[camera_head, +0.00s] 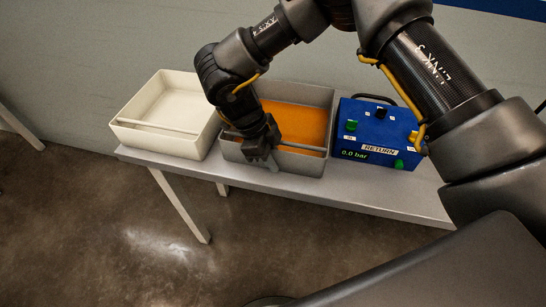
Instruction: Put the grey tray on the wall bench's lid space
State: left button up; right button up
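The grey tray (309,163) stands on the wall bench (385,196), between a cream tray and a blue box. It holds an orange layer (303,124), and a grey bar runs along its near side. My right gripper (261,160) points down at the middle of this near side, over the bar and in front of the near wall. It hides part of both. The fingers are small and dark here, so I cannot tell whether they are closed on the bar. My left gripper is out of view. I cannot make out which part of the bench is the lid space.
The cream tray (164,146) with its own bar stands close at the left. The blue control box (369,137) reads 0.0 bar and stands close at the right. The wall is behind the bench. The floor in front (110,240) is clear.

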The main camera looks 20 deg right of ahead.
jog(key=shift+o, duration=0.3)
jog(key=shift+r, duration=0.25)
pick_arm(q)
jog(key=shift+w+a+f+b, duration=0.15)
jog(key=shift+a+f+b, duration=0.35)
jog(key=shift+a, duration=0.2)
pick_arm(e)
jog(key=v, duration=1.1)
jog(key=shift+w+a+r, duration=0.1)
jog(key=shift+w+r, duration=0.05)
jog(key=shift+r, duration=0.25)
